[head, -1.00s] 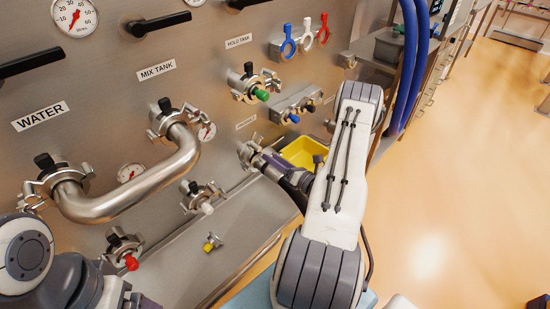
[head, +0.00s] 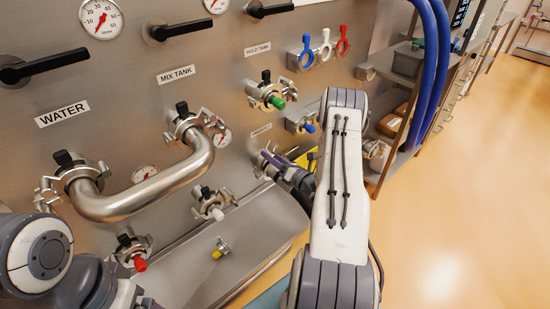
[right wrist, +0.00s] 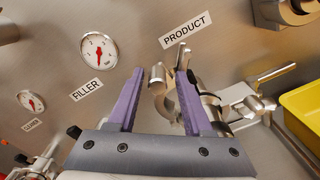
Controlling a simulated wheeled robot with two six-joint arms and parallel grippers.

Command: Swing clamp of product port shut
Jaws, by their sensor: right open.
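The product port's clamp (right wrist: 158,88) shows in the right wrist view below the PRODUCT label (right wrist: 186,30). It is a curved metal clamp that looks open, with one part jutting toward the label. My right gripper (right wrist: 156,88) is open, its two purple fingers either side of the clamp's left part. The right finger overlaps the rest of the clamp and port, so contact cannot be told. In the head view my right gripper (head: 268,162) is at this port and hides most of it. Only a bit of my left gripper (head: 148,302) shows at the lower left; its fingers cannot be made out.
A T-handled metal fitting (right wrist: 262,82) and a yellow tray (right wrist: 303,108) are right of the port. A bent metal pipe (head: 150,190) joins the WATER and MIX TANK ports. Blue hoses (head: 432,70) hang at the right. The floor at right is clear.

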